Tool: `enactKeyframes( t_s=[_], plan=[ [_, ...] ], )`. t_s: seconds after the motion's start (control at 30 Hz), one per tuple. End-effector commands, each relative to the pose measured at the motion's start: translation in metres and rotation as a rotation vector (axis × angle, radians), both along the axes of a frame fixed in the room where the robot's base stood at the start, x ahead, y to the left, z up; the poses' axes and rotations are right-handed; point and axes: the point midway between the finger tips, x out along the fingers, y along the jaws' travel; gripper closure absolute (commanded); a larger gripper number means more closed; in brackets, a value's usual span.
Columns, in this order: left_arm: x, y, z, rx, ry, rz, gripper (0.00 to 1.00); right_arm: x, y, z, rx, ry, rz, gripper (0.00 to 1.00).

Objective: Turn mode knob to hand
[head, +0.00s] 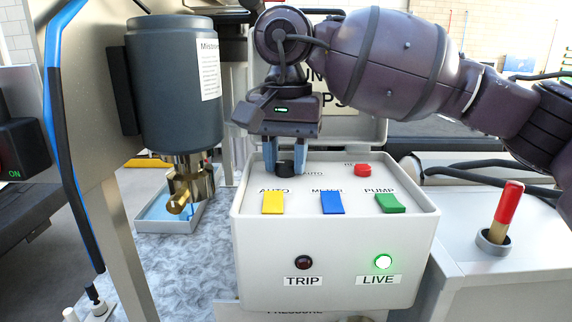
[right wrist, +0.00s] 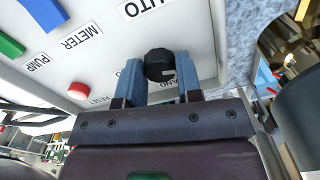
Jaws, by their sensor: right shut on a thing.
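The black mode knob (head: 286,169) sits on the top face of the white control box (head: 335,235), near its back left. My right gripper (head: 284,160) comes down on it from above, its two blue fingers on either side of the knob. In the right wrist view, the knob (right wrist: 158,64) is between the fingertips, and the gripper (right wrist: 162,75) is shut on it. The print around the knob is partly hidden by the fingers, and I cannot read which position it points to. My left gripper is not in view.
The box carries a red reset button (head: 362,169), yellow (head: 273,202), blue (head: 332,203) and green (head: 390,203) switches, a dark TRIP lamp (head: 303,262) and a lit LIVE lamp (head: 383,261). A red-handled lever (head: 508,205) is right.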

Motion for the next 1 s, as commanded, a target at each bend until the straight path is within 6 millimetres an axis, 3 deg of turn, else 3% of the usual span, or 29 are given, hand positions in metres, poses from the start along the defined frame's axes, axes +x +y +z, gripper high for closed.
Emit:
enactKeyframes(
  t_s=[0.4, 1.0],
  plan=[
    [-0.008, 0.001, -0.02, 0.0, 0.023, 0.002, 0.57, 0.0, 0.001, -0.001, 0.0, 0.001, 0.206, 0.91],
    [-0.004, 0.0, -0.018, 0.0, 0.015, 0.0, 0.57, -0.001, 0.0, 0.0, -0.001, 0.0, 0.24, 0.91]
  ],
)
